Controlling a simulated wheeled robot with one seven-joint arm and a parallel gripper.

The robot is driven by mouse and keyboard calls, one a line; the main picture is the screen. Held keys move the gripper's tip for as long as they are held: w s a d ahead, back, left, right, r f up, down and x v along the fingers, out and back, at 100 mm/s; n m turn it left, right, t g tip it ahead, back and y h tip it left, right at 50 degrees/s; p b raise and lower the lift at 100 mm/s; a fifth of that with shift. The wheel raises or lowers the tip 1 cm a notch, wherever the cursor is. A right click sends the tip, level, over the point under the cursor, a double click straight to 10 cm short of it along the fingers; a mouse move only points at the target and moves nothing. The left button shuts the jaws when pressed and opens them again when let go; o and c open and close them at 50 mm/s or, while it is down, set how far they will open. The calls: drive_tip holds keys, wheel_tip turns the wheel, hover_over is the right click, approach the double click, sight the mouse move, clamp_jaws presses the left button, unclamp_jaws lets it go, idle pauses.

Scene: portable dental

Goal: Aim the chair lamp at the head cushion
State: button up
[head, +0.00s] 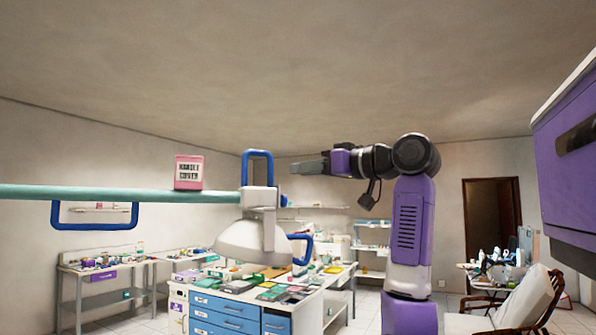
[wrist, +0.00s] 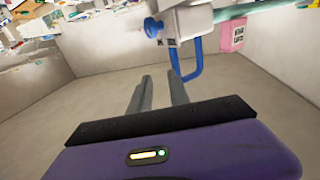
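The chair lamp (head: 246,241) hangs from the end of a horizontal teal arm (head: 110,194), its white dome facing mostly down. It has a blue loop handle (head: 257,154) on top and another blue handle (head: 303,249) on its right side. My gripper (head: 294,167) is just right of the top handle in the head view, pointing left. In the wrist view its two fingers (wrist: 160,76) are apart with nothing between them. A blue handle (wrist: 190,72) shows close to the right fingertip; contact cannot be told. A cream padded chair (head: 522,298) stands at lower right; I cannot pick out a separate head cushion.
A cluttered side table (head: 483,268) is near the chair.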

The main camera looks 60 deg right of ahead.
drive_tip(key=shift+s+d, duration=0.25)
drive_tip(key=shift+s, duration=0.85)
drive_tip(key=shift+c, duration=0.4)
